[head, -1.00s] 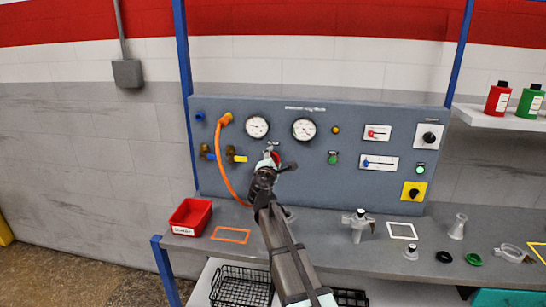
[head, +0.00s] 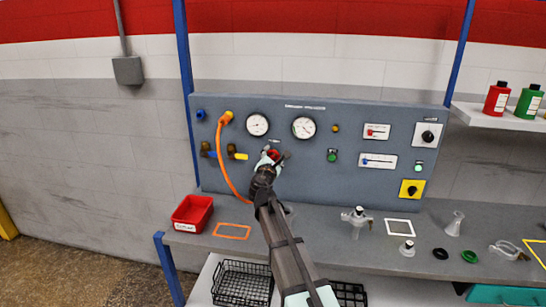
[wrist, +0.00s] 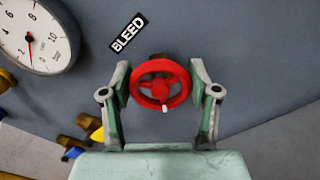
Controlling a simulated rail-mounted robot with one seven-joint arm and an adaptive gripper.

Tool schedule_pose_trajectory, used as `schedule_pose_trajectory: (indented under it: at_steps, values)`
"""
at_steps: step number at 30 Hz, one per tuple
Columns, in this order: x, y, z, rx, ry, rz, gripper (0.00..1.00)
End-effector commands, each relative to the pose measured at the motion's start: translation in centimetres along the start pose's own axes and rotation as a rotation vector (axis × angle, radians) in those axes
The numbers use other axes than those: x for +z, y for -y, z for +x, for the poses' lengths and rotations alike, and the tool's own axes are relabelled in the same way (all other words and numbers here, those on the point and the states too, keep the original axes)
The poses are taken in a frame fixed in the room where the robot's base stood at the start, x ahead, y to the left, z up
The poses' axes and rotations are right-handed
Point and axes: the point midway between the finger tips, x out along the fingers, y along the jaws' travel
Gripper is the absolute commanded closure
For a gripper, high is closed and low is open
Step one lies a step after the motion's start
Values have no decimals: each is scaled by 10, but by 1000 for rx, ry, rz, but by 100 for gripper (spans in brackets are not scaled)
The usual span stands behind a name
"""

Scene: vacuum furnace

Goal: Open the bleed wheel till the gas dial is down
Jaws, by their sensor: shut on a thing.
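The red bleed wheel (wrist: 161,85) is on the grey panel, beside a black BLEED label (wrist: 128,32). A small pale mark shows on its lower rim. My gripper (wrist: 160,88) is shut on the wheel, with one finger at each side of its rim. In the head view the wheel (head: 273,154) is partly hidden by my gripper (head: 268,160). A white dial (wrist: 38,30) is cut off at upper left in the wrist view; its red needle points roughly downward. In the head view two dials sit above the wheel, left (head: 257,125) and right (head: 303,127); their readings are too small to tell.
An orange hose (head: 222,165) runs down left of the wheel, near blue and yellow valve handles (head: 238,155). A green button (head: 332,155) and switches are to the right. A red bin (head: 192,214) and glassware stand on the bench below.

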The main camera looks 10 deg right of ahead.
Motion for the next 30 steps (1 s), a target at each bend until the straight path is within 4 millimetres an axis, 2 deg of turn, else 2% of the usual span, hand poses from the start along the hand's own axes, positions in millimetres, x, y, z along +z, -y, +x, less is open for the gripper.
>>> schedule_pose_trajectory:
  at_steps: [5,6,8,22,26,30]
  values:
    - [1,-3,2,4,1,-1,74]
    - [1,-3,2,4,1,-1,36]
    - [1,-3,2,4,1,0,15]
    - [0,0,-4,1,0,1,13]
    - [1,0,-17,1,0,1,13]
    - [1,0,-38,2,0,1,13]
